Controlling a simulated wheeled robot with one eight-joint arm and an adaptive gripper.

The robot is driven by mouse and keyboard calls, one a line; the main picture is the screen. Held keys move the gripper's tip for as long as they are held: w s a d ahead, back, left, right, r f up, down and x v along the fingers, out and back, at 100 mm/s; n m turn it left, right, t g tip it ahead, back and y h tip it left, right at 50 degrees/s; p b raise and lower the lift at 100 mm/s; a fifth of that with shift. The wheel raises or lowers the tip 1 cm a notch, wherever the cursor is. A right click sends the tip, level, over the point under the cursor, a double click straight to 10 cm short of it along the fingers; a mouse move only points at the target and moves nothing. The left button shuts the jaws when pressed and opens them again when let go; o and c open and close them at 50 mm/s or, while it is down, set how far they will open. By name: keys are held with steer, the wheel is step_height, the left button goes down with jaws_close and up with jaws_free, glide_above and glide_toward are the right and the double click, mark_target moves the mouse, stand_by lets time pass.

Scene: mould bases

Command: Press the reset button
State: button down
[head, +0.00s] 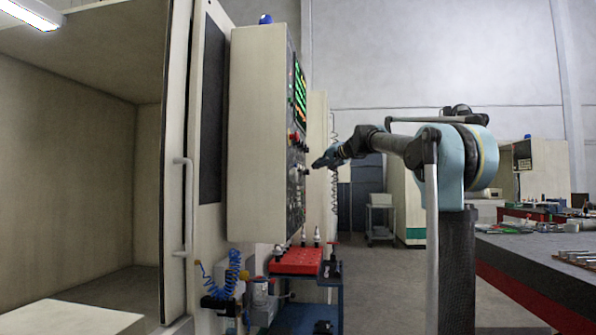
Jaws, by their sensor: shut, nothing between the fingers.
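The machine's control panel (297,150) faces right and shows at a steep angle in the head view. It carries a lit screen (300,95) with green and red marks, a red button (294,137) below the screen, and several dark knobs and small buttons. I cannot tell which one is the reset button. My gripper (314,165) is shut and empty. It points left at the panel's middle, a little below and right of the red button. Its tips look close to the panel face; I cannot tell whether they touch it.
Below the panel stands a blue cart (310,318) with a red tray (297,262) holding tool holders. A coiled cable (334,165) hangs behind the panel. A dark workbench (540,262) is at the right. The floor between cart and bench is clear.

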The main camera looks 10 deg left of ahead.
steer(key=shift+w+a, duration=0.1)
steer(key=shift+a, duration=2.25)
steer(key=shift+a+r, duration=0.1)
steer(key=shift+a, duration=0.7)
stand_by(0.3)
steer(key=shift+d, duration=0.1)
stand_by(0.4)
steer(key=shift+d, duration=0.75)
steer(key=shift+d, duration=0.1)
steer(key=d, duration=0.4)
steer(key=shift+d, duration=0.4)
stand_by(0.5)
